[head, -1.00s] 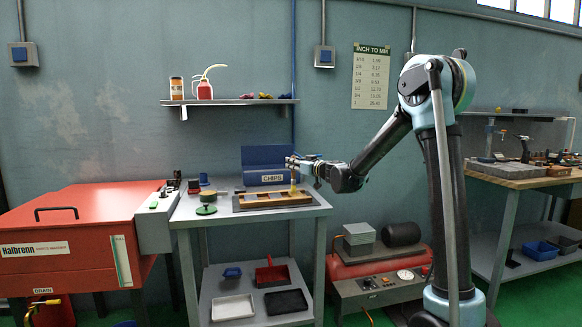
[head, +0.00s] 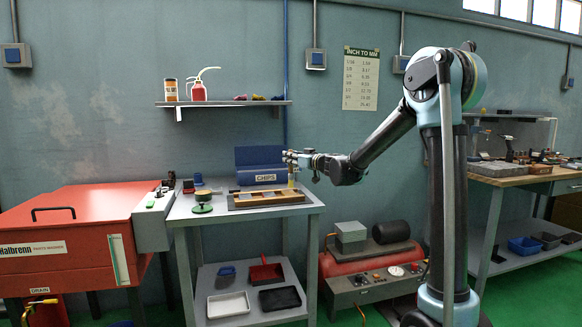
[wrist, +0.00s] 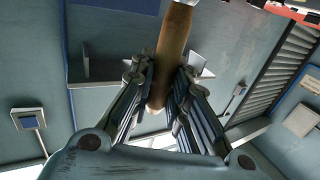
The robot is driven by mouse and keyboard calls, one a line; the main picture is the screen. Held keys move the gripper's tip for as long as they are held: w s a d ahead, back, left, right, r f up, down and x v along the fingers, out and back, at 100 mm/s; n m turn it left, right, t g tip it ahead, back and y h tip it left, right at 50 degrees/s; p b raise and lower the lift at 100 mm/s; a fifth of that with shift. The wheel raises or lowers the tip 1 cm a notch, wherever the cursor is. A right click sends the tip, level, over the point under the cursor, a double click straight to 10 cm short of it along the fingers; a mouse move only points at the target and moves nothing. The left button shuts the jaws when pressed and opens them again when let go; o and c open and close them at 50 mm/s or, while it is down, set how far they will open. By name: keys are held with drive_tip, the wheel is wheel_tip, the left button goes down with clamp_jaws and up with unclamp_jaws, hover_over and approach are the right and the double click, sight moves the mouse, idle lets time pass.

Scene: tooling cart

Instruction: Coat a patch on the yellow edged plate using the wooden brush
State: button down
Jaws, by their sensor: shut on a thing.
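My gripper (head: 291,161) is over the right end of the wooden tray on the cart top. In the wrist view my gripper (wrist: 163,100) is shut on the wooden brush (wrist: 172,55), whose brown handle stands between the two fingers. In the head view the brush (head: 291,180) hangs roughly upright below the fingers, at the tray's right end. I cannot tell whether its bristles touch anything. The wooden tray (head: 238,205) holds several flat plates. They are too small to tell which is yellow edged.
A blue CHIPS bin (head: 258,158) stands behind the tray. A round green-based object (head: 202,208) and small dark items stand at the left of the cart top. A red parts washer (head: 70,230) adjoins on the left. A red compressor (head: 370,260) sits to the right.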

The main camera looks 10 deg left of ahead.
drive_tip(key=shift+a+r, duration=0.15)
drive_tip(key=shift+r, duration=2)
drive_tip(key=shift+s, duration=0.1)
